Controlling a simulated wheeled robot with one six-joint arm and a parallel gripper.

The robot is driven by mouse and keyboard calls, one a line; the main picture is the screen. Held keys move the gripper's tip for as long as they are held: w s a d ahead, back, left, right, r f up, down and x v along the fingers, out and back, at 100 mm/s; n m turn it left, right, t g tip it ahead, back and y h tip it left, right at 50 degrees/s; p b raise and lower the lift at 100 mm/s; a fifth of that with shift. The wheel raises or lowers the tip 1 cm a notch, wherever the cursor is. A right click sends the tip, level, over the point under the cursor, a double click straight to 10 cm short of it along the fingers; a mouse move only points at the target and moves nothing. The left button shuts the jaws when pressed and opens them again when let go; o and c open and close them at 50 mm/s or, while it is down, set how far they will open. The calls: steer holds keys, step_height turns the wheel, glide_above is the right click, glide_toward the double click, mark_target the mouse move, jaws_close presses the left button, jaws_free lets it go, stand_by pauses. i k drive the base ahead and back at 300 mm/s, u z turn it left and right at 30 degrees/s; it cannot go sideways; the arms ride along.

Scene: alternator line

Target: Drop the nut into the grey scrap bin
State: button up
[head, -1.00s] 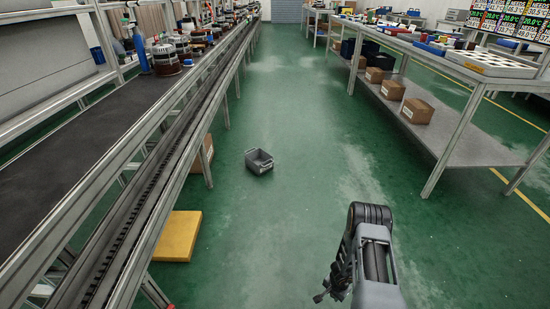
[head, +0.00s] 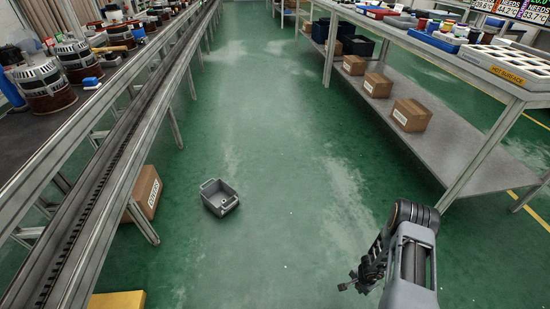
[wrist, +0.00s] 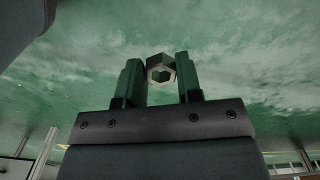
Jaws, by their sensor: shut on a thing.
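The nut (wrist: 153,74) is a grey metal hexagon with a hole, held between the two fingers of my gripper (wrist: 161,80) in the wrist view. My gripper also shows in the head view (head: 350,284), at the lower right, above the green floor; the nut is too small to make out there. The grey scrap bin (head: 219,197) stands on the floor left of centre in the head view, an open box with handles at its ends. My gripper is to the right of the bin and nearer to me, clearly apart from it. The bin does not show in the wrist view.
A conveyor line (head: 118,145) with alternator parts runs along the left. A cardboard box (head: 146,193) and a yellow block (head: 117,301) are on the floor beside it. A workbench (head: 470,150) with boxes on its shelf stands on the right.

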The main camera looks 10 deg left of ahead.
mark_target(221, 198)
steer(key=u, duration=0.15)
steer(key=i, duration=1.7)
steer(key=u, duration=1.4)
steer(key=i, duration=0.95)
steer(key=u, duration=1.15)
steer(key=i, duration=0.2)
steer(key=u, duration=0.15)
